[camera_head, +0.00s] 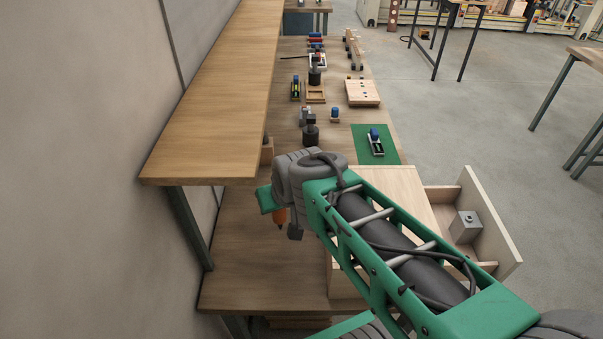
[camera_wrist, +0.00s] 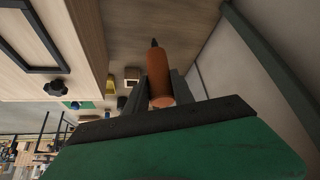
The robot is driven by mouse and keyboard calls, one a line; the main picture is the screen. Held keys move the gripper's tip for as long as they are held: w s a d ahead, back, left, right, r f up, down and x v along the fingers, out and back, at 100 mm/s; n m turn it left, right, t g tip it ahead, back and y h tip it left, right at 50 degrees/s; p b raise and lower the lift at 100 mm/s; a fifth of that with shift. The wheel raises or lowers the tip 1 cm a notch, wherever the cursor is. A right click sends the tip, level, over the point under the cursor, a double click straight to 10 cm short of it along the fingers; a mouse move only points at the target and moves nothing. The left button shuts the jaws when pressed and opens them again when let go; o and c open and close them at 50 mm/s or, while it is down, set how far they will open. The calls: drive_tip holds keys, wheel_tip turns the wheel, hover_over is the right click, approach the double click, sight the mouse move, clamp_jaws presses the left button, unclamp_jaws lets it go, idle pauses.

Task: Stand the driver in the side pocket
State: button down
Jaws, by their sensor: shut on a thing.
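My gripper (camera_head: 287,222) is shut on the driver. The driver (camera_head: 280,216) has an orange handle and hangs with its dark tip pointing down, over the lower wooden bench at the left. In the wrist view the driver's orange handle (camera_wrist: 158,75) lies between my dark fingers, and its dark tip shows beyond. A pale wooden box (camera_head: 405,185) stands right of my gripper, partly hidden by my arm. An open pocket with a raised outer wall (camera_head: 490,220) joins its right side, well apart from the driver. My arm hides part of the pocket.
A grey block (camera_head: 465,226) sits in the pocket. A wooden shelf (camera_head: 215,90) overhangs the bench (camera_head: 245,285) at the left, near my gripper. A green mat (camera_head: 362,150) and several small items lie farther back. Open floor is at the right.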

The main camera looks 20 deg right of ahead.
drive_tip(key=shift+d, duration=0.1)
drive_tip(key=shift+f+b, duration=0.3)
drive_tip(key=shift+b, duration=0.2)
drive_tip(key=s+d+f+m+b, duration=0.1)
drive_tip(key=d+f, duration=0.3)
drive_tip(key=f, duration=0.5)
drive_tip(key=w+d+f+m+h+b, duration=0.1)
drive_tip(key=w+d+f+b, duration=0.15)
drive_tip(key=w+d, duration=0.6)
drive_tip(key=w, duration=0.7)
drive_tip(key=w+d+r, duration=0.1)
drive_tip(key=w+r, duration=0.9)
drive_tip(key=r, duration=0.3)
drive_tip(key=shift+d, duration=0.3)
drive_tip(key=shift+f, duration=0.1)
